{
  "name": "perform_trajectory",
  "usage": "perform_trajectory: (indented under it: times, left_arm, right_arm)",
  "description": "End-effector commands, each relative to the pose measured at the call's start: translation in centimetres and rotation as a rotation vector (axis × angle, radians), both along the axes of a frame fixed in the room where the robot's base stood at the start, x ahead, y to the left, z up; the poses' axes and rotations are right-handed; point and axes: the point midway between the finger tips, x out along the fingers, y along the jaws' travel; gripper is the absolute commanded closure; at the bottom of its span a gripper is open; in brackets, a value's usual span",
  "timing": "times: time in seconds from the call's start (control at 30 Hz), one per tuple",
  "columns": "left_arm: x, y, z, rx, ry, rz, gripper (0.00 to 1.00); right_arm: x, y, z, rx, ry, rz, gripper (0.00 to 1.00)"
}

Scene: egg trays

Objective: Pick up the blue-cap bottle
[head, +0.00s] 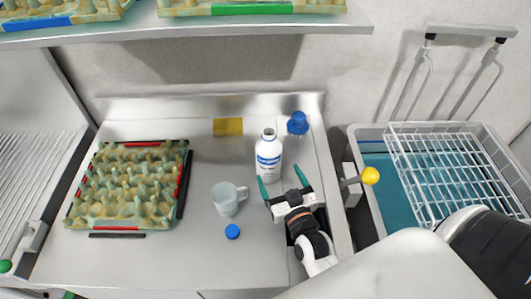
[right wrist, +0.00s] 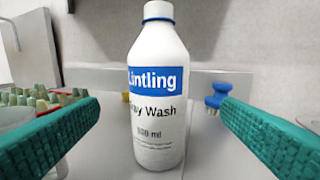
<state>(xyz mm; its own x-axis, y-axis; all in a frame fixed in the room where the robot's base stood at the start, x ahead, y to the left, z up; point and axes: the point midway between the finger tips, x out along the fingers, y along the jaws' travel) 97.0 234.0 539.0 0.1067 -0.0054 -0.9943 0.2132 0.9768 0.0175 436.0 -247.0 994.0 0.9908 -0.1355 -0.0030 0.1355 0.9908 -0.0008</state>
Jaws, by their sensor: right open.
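A white bottle (head: 269,158) with a blue label stands upright on the metal worktop (head: 190,255). Its neck looks uncapped in the head view, and a loose blue cap (head: 232,231) lies on the worktop to the lower left. In the wrist view the fingers (right wrist: 160,125) lie on either side with a gap to the bottle. My left gripper is not in view.
A clear mug (head: 228,198) stands left of the bottle. A blue brush (head: 297,123) and a yellow sponge (head: 228,127) lie behind. An egg tray (head: 180,190) fills the left side. A basin with a white rack (head: 440,165) is at right. A shelf (head: 200,33) hangs above.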

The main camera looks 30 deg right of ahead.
Motion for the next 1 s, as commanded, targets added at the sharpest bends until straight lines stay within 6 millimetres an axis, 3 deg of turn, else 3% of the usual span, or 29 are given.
perform_trajectory:
  times: [0.27, 0.47, 0.77, 1.0]
  left_arm:
    - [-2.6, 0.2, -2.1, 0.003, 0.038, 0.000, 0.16]
    - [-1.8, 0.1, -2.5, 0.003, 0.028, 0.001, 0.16]
    - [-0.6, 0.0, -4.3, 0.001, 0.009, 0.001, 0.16]
    - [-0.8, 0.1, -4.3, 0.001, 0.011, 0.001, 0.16]
  right_arm:
    - [4.7, -0.6, -0.2, 0.001, -0.004, -0.001, 0.12]
    - [6.0, -0.8, 0.0, 0.001, -0.003, -0.001, 0.12]
    - [10.1, -1.2, 0.1, 0.001, -0.003, 0.000, 0.12]
    - [10.6, -1.3, 0.3, 0.001, 0.000, 0.000, 0.12]
